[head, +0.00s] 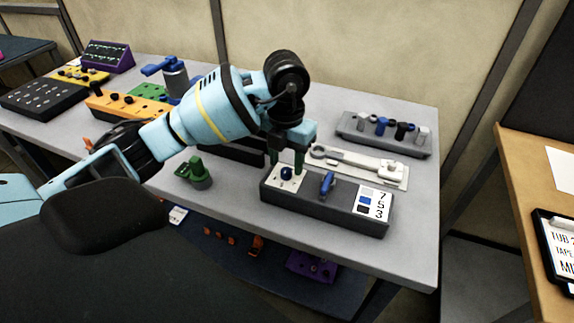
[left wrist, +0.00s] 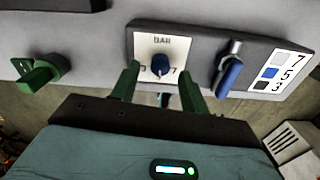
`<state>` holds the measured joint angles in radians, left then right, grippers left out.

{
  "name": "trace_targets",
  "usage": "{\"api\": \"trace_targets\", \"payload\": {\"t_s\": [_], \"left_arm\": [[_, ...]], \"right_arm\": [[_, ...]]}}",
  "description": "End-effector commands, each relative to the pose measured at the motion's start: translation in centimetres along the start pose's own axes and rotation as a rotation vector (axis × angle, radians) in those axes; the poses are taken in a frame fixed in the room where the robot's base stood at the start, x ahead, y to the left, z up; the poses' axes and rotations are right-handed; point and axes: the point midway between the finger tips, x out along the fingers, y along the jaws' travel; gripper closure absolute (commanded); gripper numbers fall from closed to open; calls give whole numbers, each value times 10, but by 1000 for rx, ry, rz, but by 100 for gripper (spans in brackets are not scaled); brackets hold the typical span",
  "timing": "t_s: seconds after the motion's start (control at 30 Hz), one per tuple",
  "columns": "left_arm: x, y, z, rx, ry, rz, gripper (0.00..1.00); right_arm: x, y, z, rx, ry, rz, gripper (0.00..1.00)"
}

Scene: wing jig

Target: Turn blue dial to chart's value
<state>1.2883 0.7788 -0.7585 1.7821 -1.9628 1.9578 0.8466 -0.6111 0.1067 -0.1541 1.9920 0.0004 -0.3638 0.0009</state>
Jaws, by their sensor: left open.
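The blue dial (head: 286,173) sits on a white plate at the left end of a dark grey box (head: 325,208). In the left wrist view the dial (left wrist: 160,65) has a pale mark toward the lower side; its plate reads BAR, with a 7 at right. The chart (head: 369,202) at the box's right end lists 7, 5 and 3 beside colour swatches; in the left wrist view (left wrist: 283,73) the blue swatch is beside 5. My left gripper (head: 286,160) is open, its green fingers on either side of the dial. Contact cannot be told.
A blue-handled lever (head: 327,184) stands between dial and chart. A green knob (head: 197,175) is left of the box. Behind lie a pale fixture with a wrench-like part (head: 360,168) and a grey rack (head: 383,137). The table's front right is clear.

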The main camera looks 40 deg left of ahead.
Motion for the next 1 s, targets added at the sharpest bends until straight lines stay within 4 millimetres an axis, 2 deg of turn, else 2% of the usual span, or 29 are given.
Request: {"api": "trace_targets", "payload": {"t_s": [0.2, 0.5, 0.83, 0.87, 1.0], "left_arm": [[18, 0, 0, 0, 1, 0, 55], [21, 0, 0, 0, -1, 0, 55], [20, 0, 0, 0, -1, 0, 97], [20, 0, 0, 0, -1, 0, 100], [20, 0, 0, 5, -1, 0, 100]], "right_arm": [[1, 0, -2, -2, 5, 0, 64], [4, 2, -12, -7, 24, 1, 64], [4, 3, -12, -7, 24, 1, 64], [3, 2, -11, -7, 23, 1, 64], [2, 2, -8, -7, 17, 1, 64]]}}
